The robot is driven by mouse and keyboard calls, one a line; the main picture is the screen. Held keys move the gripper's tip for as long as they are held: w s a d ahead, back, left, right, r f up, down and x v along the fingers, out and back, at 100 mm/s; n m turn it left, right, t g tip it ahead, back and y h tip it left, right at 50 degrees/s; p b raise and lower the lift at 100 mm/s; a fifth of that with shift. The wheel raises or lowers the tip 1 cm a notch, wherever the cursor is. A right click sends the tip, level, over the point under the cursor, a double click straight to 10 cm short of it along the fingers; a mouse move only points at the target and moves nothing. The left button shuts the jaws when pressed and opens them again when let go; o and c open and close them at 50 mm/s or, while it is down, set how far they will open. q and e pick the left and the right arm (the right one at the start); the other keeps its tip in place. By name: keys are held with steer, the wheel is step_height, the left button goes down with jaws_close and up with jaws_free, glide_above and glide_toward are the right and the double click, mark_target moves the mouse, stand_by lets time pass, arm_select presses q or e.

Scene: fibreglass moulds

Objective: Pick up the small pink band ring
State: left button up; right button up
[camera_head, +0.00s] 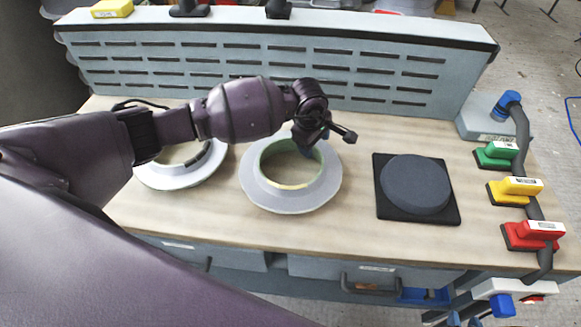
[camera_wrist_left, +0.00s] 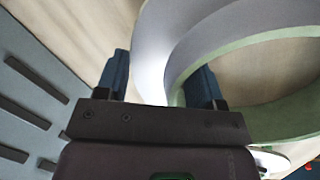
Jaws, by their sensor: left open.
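No clearly pink band ring shows in either view. A pale grey-lilac flanged ring (camera_head: 264,195) with a green inner wall lies flat in the middle of the bench. My left gripper (camera_head: 308,147) is over its far rim, with the jaws open. In the left wrist view, the fingers of my left gripper (camera_wrist_left: 160,80) are on either side of the ring's raised wall (camera_wrist_left: 192,45), and I cannot tell whether they touch it. A second pale ring (camera_head: 190,178) lies to the left, partly hidden by my left arm. My right gripper is not in view.
A dark round pad on a black square plate (camera_head: 447,215) lies to the right. Green (camera_head: 497,155), yellow (camera_head: 515,190) and red (camera_head: 533,236) handled blocks line the right edge. A slotted grey panel (camera_head: 390,75) stands behind. Wood between ring and pad is clear.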

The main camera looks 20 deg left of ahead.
arm_select(q)
steer(key=shift+s, duration=0.1)
jaws_close()
steer(key=shift+s, duration=0.1)
stand_by(0.3)
